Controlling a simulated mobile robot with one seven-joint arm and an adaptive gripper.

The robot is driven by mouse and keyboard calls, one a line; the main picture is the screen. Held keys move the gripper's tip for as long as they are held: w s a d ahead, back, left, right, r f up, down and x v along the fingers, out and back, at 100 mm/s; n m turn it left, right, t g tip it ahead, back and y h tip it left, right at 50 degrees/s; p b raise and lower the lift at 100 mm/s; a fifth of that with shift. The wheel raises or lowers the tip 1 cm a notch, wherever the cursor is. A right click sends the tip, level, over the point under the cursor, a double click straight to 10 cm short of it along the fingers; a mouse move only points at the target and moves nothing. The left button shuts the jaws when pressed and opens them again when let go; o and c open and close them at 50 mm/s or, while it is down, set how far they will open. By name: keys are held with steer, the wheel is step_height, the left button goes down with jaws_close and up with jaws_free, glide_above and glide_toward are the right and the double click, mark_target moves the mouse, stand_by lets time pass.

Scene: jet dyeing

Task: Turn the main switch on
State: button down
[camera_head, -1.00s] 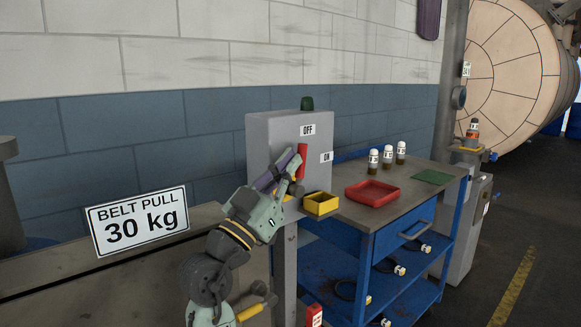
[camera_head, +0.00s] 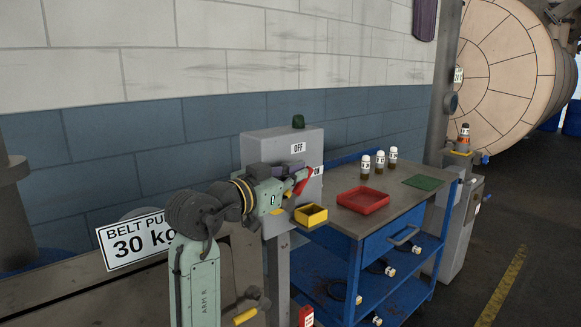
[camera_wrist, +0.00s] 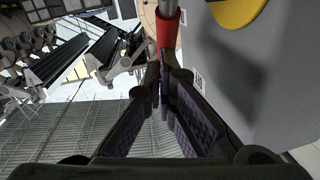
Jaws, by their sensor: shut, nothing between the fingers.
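The grey switch box (camera_head: 262,150) stands at the wall, with an OFF label (camera_head: 298,149) near its top and an ON label (camera_head: 318,170) at its right. Its red lever handle (camera_head: 302,185) is tilted towards the ON label, partly hidden by my gripper (camera_head: 303,174). In the wrist view the red handle (camera_wrist: 168,30) is at the tips of my gripper (camera_wrist: 160,82), apparently beside or touching them. The fingers are shut with nothing between them. Whether the lever is fully at ON cannot be told.
A yellow bin (camera_head: 311,215) sits just below my gripper. A blue cart (camera_head: 375,240) to the right carries a red tray (camera_head: 362,200), several bottles (camera_head: 379,163) and a green mat (camera_head: 430,181). A belt pull sign (camera_head: 125,240) stands at left.

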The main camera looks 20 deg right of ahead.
steer(key=shift+g+y, duration=0.4)
steer(key=shift+y, duration=0.3)
steer(key=shift+w+d+f+p, duration=0.1)
steer(key=shift+w+d+f, duration=0.15)
steer(key=shift+d+f, duration=0.35)
steer(key=shift+w+d+f+p, duration=0.1)
steer(key=shift+w+d+f, duration=0.25)
steer(key=shift+d, duration=0.5)
steer(key=shift+w+d+f+p, duration=0.1)
steer(key=shift+w+d+f, duration=0.1)
steer(key=shift+d+f, duration=0.4)
steer(key=shift+d+r, duration=0.1)
steer(key=shift+d, duration=0.1)
steer(key=shift+r, duration=0.1)
